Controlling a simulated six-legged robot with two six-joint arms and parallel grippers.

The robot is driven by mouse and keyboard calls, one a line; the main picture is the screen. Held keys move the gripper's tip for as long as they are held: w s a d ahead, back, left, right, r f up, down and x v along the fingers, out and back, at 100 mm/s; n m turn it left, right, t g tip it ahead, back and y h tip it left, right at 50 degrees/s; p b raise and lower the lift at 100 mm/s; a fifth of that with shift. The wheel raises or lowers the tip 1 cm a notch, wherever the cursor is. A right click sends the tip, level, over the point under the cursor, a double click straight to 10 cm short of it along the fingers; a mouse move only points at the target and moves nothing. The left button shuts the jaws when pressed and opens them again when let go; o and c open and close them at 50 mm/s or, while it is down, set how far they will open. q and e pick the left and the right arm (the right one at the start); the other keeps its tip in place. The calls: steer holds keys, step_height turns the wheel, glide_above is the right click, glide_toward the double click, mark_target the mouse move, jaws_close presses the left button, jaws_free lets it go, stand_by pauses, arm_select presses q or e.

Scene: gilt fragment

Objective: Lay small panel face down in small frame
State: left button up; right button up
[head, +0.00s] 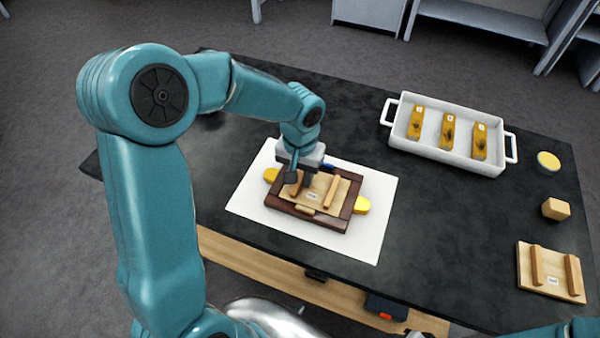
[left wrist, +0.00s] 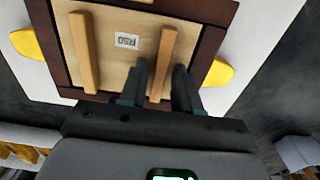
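The small panel (head: 318,185) is a pale wooden board with two battens and a label on its upward side. It lies inside the dark brown small frame (head: 351,204); its other side is hidden. My left gripper (head: 301,183) is low over the panel at its left batten. In the left wrist view the panel (left wrist: 115,65) sits within the frame (left wrist: 208,45), and the fingers of my left gripper (left wrist: 160,75) stand apart on either side of one batten, with a gap showing. Whether the fingertips touch the panel is unclear. My right gripper is out of view.
The frame rests over a white sheet (head: 375,235), with yellow pieces (head: 362,205) sticking out at both sides. A white tray (head: 440,150) holds three yellow items. A second battened panel (head: 560,290), a wooden block (head: 555,209) and a yellow-topped round thing (head: 548,161) are at right.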

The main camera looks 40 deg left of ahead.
arm_select(q)
steer(key=shift+s, duration=0.1)
steer(key=shift+r, duration=0.5)
step_height(320, 180, up, 12)
steer(key=shift+f+p, duration=0.25)
steer(key=shift+p, duration=0.1)
